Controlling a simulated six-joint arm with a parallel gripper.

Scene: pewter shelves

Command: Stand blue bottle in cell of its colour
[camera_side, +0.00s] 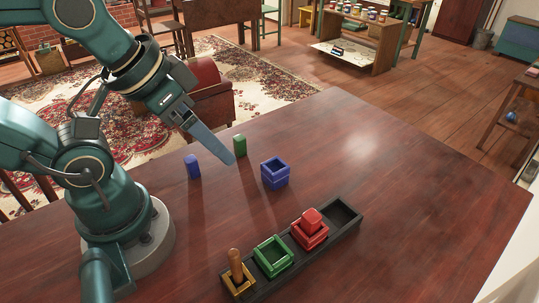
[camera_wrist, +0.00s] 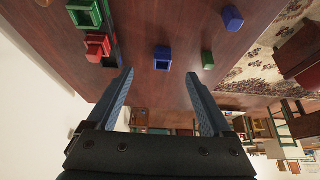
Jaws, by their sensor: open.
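The blue bottle (camera_side: 193,167), a short plain post, stands upright on the table at the left, near my arm. It also shows at the top of the wrist view (camera_wrist: 233,19). The blue cell (camera_side: 275,174), an open square box, stands on the table apart from the dark rack (camera_side: 264,290). In the wrist view the blue cell (camera_wrist: 162,60) appears between my fingertips, beyond them. Its inside is only partly visible. My gripper (camera_side: 232,161) is open and empty, above the table between the blue bottle and the blue cell; the side view shows its fingers overlapping.
A green bottle (camera_side: 240,146) stands behind my fingertips. The rack holds a yellow cell (camera_side: 239,282) with a brown bottle (camera_side: 235,262), an empty-looking green cell (camera_side: 273,257), a red cell (camera_side: 310,237) with a red bottle (camera_side: 311,219), and a bare slot (camera_side: 343,211). The table's right side is clear.

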